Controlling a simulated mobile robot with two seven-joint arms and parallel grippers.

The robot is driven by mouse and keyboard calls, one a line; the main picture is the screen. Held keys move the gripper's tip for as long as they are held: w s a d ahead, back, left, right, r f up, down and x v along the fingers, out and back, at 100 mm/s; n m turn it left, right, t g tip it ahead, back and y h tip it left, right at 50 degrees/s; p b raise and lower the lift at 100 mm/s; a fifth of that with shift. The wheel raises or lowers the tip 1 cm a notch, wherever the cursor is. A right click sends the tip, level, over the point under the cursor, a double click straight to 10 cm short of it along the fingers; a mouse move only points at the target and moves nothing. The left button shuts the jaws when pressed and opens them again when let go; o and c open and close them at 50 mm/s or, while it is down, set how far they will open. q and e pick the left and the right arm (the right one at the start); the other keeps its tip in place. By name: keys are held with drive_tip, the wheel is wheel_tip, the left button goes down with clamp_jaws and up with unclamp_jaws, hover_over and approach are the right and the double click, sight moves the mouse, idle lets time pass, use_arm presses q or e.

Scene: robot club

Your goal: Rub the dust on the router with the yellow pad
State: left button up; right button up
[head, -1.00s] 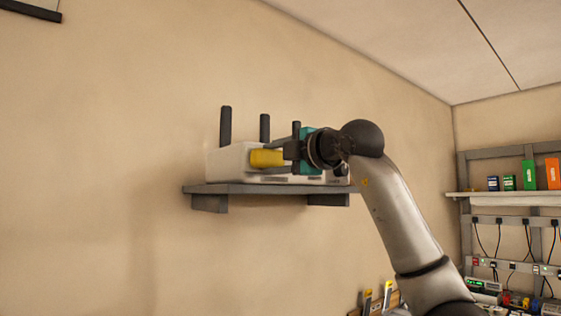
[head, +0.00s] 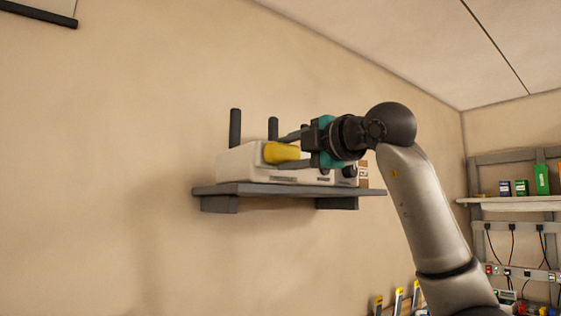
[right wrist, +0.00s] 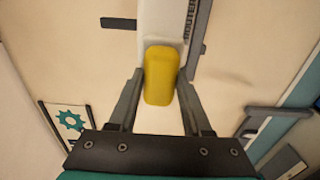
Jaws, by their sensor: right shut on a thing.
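The router (head: 237,165) is a white box with dark upright antennas on a grey wall shelf (head: 262,189). It also shows in the right wrist view (right wrist: 165,22), with part of the lettering "ROUTER" along its edge. My right gripper (head: 285,152) is shut on the yellow pad (head: 277,152), which lies between its fingers in the right wrist view (right wrist: 160,78). The pad is in front of the router's upper front part in the head view; whether it touches the router I cannot tell. I cannot make out dust. My left gripper is not in view.
The antennas (head: 235,128) stand up from the router. A small brown and white item (head: 363,176) sits at the shelf's right end. A rack with coloured boxes (head: 542,179) and cables is at the right.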

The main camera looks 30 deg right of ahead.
drive_tip(key=shift+s, duration=0.8)
drive_tip(key=shift+s+d, duration=0.1)
drive_tip(key=shift+s+d+b, duration=0.1)
drive_tip(key=shift+s+b, duration=0.6)
drive_tip(key=shift+s, duration=0.7)
